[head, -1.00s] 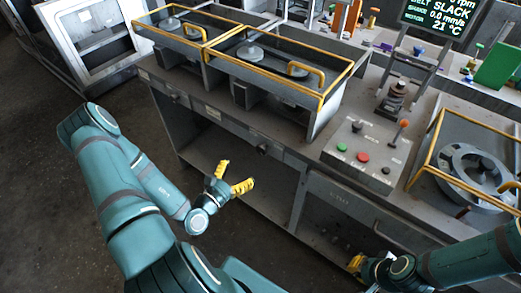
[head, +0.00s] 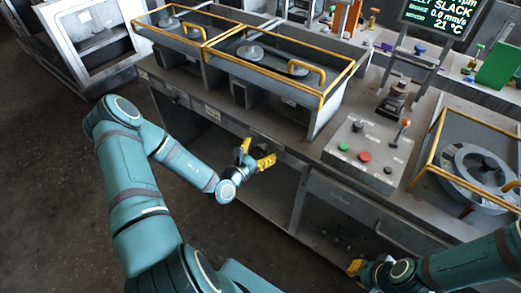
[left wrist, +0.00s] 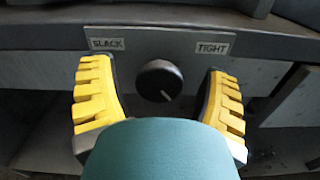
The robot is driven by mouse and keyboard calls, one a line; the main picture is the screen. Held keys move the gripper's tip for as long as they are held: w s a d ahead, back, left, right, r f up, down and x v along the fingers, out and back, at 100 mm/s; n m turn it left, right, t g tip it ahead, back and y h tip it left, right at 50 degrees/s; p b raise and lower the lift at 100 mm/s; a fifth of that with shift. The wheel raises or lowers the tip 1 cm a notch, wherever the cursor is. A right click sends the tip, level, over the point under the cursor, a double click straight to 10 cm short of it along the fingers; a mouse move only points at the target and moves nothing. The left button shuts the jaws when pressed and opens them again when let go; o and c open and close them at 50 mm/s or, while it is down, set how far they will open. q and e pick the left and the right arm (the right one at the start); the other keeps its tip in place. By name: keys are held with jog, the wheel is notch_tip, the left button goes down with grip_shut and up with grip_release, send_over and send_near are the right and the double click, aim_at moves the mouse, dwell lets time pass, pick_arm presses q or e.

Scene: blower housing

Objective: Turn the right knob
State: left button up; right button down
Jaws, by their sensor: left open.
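A round black knob (left wrist: 159,81) sits on a grey front plate between the labels SLACK (left wrist: 107,44) on the left and TIGHT (left wrist: 212,48) on the right. Its pale pointer mark points down and to the right. My left gripper (head: 257,154) is open in front of the bench front. In the left wrist view its yellow fingers stand on either side of the knob, with gaps visible on both sides. In the head view the knob is mostly hidden behind the gripper. My right gripper (head: 357,267) is low at the bottom edge, mostly hidden by its arm.
Yellow-railed guards (head: 320,100) stand on the bench above the knob. A button box (head: 364,156) with green, red and black controls is to the right. The screen (head: 440,18) reads SLACK. Open shelf space (head: 265,200) lies below.

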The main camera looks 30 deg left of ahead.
pick_arm(q)
jog(key=c, duration=1.2)
pick_arm(e)
jog(key=shift+r, duration=0.1)
pick_arm(q)
jog(key=m+p, duration=0.3)
jog(key=shift+d+r, duration=0.15)
jog(key=shift+m+p, duration=0.6)
jog(key=shift+m, duration=0.4)
jog(key=shift+m+p, duration=0.45)
jog(key=shift+m, duration=0.75)
pick_arm(e)
jog(key=shift+w+d+r, duration=0.1)
jog(key=shift+w+r, duration=0.15)
jog(key=shift+r, duration=0.55)
jog(key=shift+w+r, duration=0.3)
jog(key=shift+r, duration=0.5)
jog(key=shift+w+d+r, duration=0.1)
jog(key=shift+w+r, duration=0.15)
jog(key=shift+r, duration=0.55)
pick_arm(q)
jog(key=shift+f, duration=0.2)
jog(key=o, duration=1.2)
